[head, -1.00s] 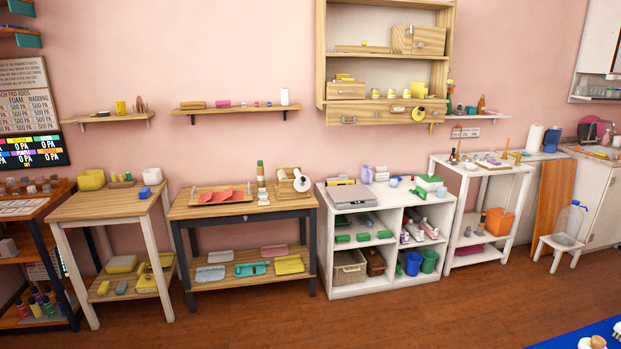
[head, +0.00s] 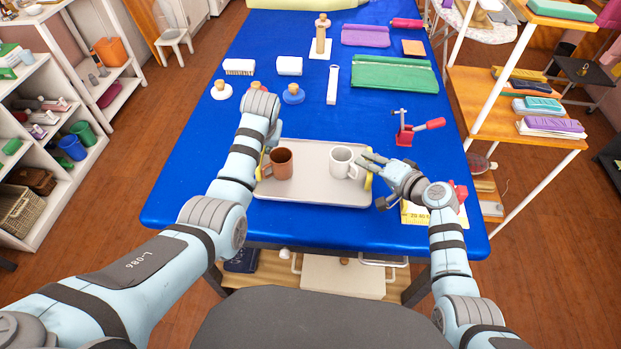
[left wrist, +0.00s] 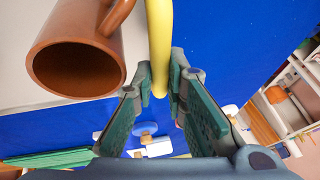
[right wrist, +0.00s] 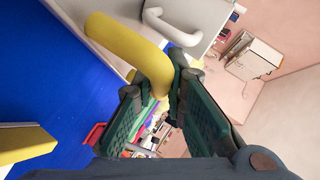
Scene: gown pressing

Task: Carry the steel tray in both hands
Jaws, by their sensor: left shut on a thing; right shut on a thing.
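The steel tray (head: 318,188) is pale grey, with a yellow handle at each end, near the front edge of the blue table. A brown mug (head: 280,164) stands upright on its left half and a white mug (head: 342,161) on its right half. My left gripper (head: 265,158) is shut on the left yellow handle (left wrist: 159,38); the brown mug is close beside it in the left wrist view (left wrist: 75,65). My right gripper (head: 369,167) is shut on the right yellow handle (right wrist: 128,48). I cannot tell whether the tray touches the table.
The blue table (head: 215,190) is bare left of the tray. A red clamp (head: 405,136) and a yellow item (head: 432,214) lie right of it. Brushes, a green folded cloth (head: 393,76) and a purple one stand farther back. A shelf rack (head: 500,102) is at the right.

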